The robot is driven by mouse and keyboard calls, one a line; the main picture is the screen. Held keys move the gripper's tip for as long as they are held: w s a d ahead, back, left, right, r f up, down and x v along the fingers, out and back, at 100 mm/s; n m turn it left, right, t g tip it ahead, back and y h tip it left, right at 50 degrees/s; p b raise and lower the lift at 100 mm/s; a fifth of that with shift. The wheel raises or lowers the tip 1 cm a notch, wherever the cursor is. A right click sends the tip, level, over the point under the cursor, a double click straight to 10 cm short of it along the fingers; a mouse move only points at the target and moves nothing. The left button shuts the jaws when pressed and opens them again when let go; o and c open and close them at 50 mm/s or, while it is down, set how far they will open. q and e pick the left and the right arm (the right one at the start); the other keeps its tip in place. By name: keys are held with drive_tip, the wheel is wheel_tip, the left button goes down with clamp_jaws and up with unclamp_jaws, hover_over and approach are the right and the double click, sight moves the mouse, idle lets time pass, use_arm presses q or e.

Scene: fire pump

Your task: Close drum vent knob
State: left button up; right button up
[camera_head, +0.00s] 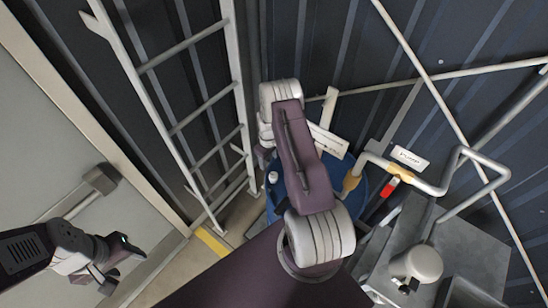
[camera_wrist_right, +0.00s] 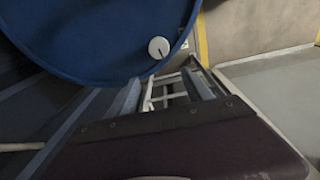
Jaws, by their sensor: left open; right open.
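A blue drum (camera_wrist_right: 95,40) fills the upper left of the right wrist view. A round white knob (camera_wrist_right: 158,47) sits on its top near the rim. In the head view the drum (camera_head: 357,207) is largely hidden behind my right arm, and the white knob (camera_head: 273,177) shows just left of that arm. I cannot tell from these views how far the knob is turned. My right gripper's fingers are hidden behind the arm and do not show in the wrist view. My left gripper (camera_head: 122,262) is open and empty at the lower left, far from the drum.
A metal ladder (camera_head: 207,105) stands left of the drum against the dark corrugated wall. White pipes (camera_head: 440,188), a red-handled valve (camera_head: 390,186) and a grey machine (camera_head: 468,252) crowd the right. A strip of floor (camera_head: 190,272) is clear between my arms.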

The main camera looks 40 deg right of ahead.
sight(274, 176)
drive_tip(key=s, duration=0.3)
drive_tip(key=shift+s+d+f+m+g, duration=0.1)
drive_tip(key=shift+s+d+m+g, duration=0.1)
drive_tip(key=shift+m+g, duration=0.1)
drive_tip(key=f+b, duration=0.2)
drive_tip(key=f, duration=0.2)
drive_tip(key=f+b, duration=0.3)
drive_tip(key=f, duration=0.1)
drive_tip(key=shift+w+d, duration=0.1)
drive_tip(key=shift+w, duration=0.1)
drive_tip(key=shift+f, duration=0.25)
use_arm(q)
wheel_tip(274, 176, down, 3)
drive_tip(key=shift+s+a+f, duration=0.15)
use_arm(e)
clamp_jaws()
